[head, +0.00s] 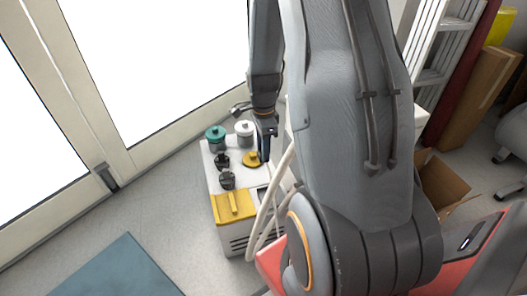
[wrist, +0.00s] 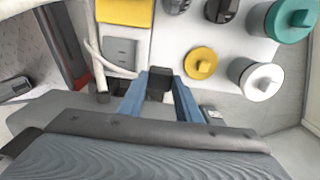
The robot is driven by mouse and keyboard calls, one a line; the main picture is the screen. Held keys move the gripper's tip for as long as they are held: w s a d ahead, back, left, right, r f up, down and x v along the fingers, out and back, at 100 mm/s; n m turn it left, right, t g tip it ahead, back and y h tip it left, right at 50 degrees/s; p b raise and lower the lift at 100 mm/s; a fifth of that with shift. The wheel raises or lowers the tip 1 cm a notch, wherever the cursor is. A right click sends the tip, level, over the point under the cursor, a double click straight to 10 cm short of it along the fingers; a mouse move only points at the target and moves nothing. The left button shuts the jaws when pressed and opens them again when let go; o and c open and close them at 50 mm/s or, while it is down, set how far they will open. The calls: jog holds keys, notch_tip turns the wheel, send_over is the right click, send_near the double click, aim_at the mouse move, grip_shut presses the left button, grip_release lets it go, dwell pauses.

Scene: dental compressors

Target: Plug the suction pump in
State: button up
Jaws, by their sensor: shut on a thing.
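The suction pump appears to be the white unit (head: 213,182) in the head view, with yellow, black, green and white caps on top. Its white top (wrist: 155,45) fills the upper part of the wrist view. My gripper (head: 266,132) is over the unit's back right part, by the round yellow cap (head: 253,159). In the wrist view my gripper (wrist: 159,80) has its blue fingers shut on a small black block (wrist: 160,92), which looks like a plug. The block's front end and any contact with the unit cannot be made out. A grey panel (wrist: 120,51) lies left of the fingers.
Pale hoses (head: 270,205) run along the unit's right side, close to my arm. A glazed door (head: 110,168) stands behind and left. A blue-grey mat (head: 120,270) lies on open floor at front left. Cardboard boxes (head: 443,186) and a ladder (head: 432,45) are at right.

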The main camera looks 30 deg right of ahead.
jog(key=shift+a, duration=0.1)
jog(key=w+a+f+n, duration=0.1)
jog(key=w+a+n, duration=0.1)
jog(key=a+n, duration=1.5)
jog(key=shift+f+n, duration=0.15)
jog(key=shift+n, duration=1.95)
jog(key=shift+s+a, duration=0.1)
